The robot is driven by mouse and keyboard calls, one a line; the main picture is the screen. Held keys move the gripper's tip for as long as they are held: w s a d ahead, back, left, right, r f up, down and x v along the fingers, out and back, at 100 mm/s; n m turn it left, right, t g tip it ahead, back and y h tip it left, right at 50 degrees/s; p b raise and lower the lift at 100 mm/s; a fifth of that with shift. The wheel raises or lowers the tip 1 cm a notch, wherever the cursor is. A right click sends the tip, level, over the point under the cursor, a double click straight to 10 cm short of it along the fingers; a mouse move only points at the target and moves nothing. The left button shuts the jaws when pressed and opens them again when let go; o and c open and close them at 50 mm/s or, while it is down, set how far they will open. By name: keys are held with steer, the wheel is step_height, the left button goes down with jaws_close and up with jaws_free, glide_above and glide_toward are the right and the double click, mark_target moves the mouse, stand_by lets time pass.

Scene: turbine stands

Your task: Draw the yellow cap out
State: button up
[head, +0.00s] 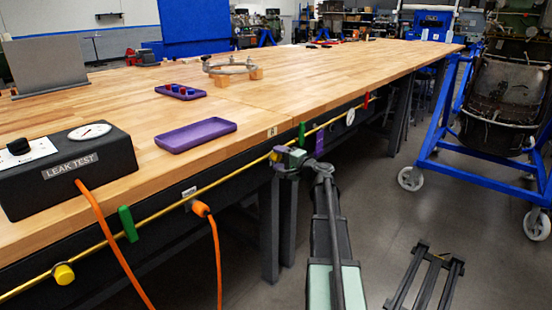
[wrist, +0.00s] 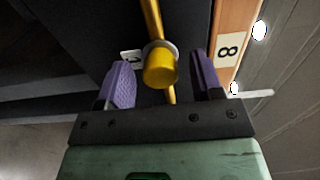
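A yellow cap (wrist: 159,69) sits on the thin yellow pipe (wrist: 153,22), with a pale ring behind it. My gripper (wrist: 162,84) is open, with its two purple fingers on either side of the cap. Gaps show between the cap and both fingers. In the head view my gripper (head: 283,156) is at the pipe below the bench's front edge, and a bit of yellow (head: 274,156) shows beside it, mostly hidden. Another yellow cap (head: 64,274) is on the pipe at the lower left, away from my gripper.
Along the pipe are green tags (head: 128,223), a purple tag (head: 320,143), a red tag (head: 366,102) and an orange hose (head: 203,209). The wooden bench (head: 330,75) holds a leak test box (head: 70,165) and purple trays (head: 196,134). A blue wheeled stand (head: 455,120) is at right.

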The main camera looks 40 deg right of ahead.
mark_target(279, 158)
jaws_close()
steer(key=shift+s, duration=0.1)
steer(key=shift+s+d, duration=0.1)
steer(key=shift+s, duration=0.25)
steer(key=shift+s, duration=0.2)
steer(key=shift+v, duration=0.9)
